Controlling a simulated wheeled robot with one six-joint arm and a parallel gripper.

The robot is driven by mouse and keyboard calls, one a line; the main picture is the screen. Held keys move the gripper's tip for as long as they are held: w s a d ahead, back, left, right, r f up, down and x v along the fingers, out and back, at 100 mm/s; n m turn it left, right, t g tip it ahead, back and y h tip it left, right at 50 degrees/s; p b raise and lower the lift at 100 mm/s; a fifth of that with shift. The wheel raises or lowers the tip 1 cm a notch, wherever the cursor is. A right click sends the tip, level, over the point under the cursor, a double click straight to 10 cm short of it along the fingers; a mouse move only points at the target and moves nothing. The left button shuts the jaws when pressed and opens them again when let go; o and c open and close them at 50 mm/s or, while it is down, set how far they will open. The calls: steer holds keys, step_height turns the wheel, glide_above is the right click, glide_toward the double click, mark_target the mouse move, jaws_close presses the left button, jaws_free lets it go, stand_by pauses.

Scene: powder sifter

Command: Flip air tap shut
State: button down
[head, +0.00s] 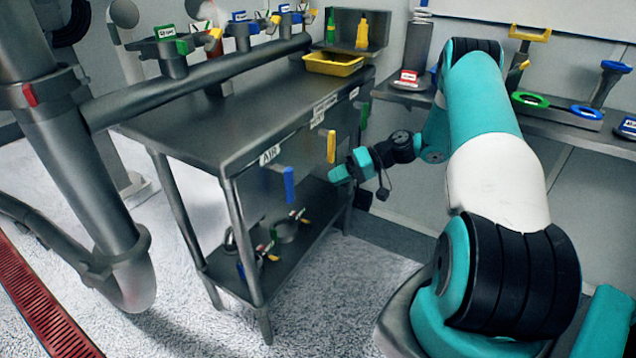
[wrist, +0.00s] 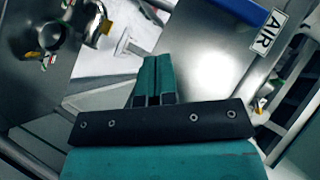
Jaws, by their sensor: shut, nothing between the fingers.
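The air tap is a blue lever (head: 289,185) hanging straight down from the front edge of the steel table, by the white AIR label (head: 270,154). In the wrist view a blue piece, seemingly that lever (wrist: 228,12), crosses the top edge, close to the AIR label (wrist: 268,32). My gripper (head: 336,175) is shut and empty, right of the blue lever and apart from it in the head view. Its two teal fingers (wrist: 154,80) lie together in the wrist view. The lever's pivot is too small to make out.
A yellow lever (head: 331,146) and a green lever (head: 364,115) hang farther along the same edge. The steel table (head: 215,120) carries a yellow tray (head: 334,64). Metal fittings lie on its lower shelf (head: 225,265). A large pipe (head: 95,190) stands at left.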

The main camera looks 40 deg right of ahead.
steer(key=shift+s+d, duration=0.4)
steer(key=shift+d, duration=0.4)
steer(key=shift+s+d, duration=0.35)
steer(key=shift+d, duration=0.45)
